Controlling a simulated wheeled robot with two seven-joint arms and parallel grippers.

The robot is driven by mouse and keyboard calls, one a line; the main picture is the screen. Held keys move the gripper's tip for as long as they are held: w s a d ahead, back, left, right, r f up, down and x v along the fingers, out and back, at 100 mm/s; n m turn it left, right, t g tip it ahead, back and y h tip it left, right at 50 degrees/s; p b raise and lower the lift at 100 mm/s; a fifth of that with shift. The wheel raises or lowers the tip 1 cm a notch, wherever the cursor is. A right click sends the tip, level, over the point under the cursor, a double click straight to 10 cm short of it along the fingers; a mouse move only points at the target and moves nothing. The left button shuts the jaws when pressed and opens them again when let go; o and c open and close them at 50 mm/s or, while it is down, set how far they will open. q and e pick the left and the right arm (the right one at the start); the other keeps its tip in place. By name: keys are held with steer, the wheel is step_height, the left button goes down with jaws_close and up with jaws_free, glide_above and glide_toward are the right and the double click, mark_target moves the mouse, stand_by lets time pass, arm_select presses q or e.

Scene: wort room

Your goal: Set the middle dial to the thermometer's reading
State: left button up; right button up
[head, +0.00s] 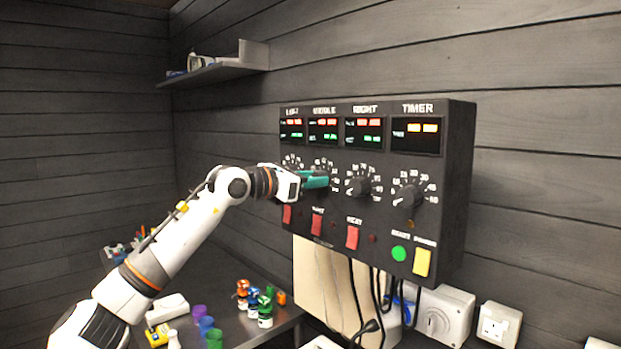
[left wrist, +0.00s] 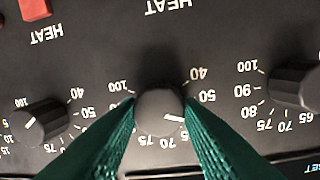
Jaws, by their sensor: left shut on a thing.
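The middle dial's knob (left wrist: 160,110) is dark and round with a white pointer line. It sits between the green fingertips of my left gripper (left wrist: 161,107), which is shut on it. In this upside-down wrist view the pointer aims right and slightly down, and the right finger covers the scale numbers there. In the head view my left gripper (head: 315,180) reaches the dark control box (head: 455,170) from the left and covers most of the middle dial. The middle display (head: 323,130) has red and green digits too small to read. I cannot make out a thermometer. My right gripper is out of view.
The right dial (head: 358,187) and timer dial (head: 407,196) are close beside my gripper. Red switches (head: 317,224), a green button (head: 399,254) and a yellow switch (head: 422,262) sit below. Cables hang under the box. Bottles (head: 265,312) stand on the bench.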

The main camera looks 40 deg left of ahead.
arm_select(q)
steer(key=shift+d+m+y, duration=0.15)
steer(key=shift+m+y, duration=0.35)
steer(key=shift+m, duration=3)
steer(key=o, duration=1)
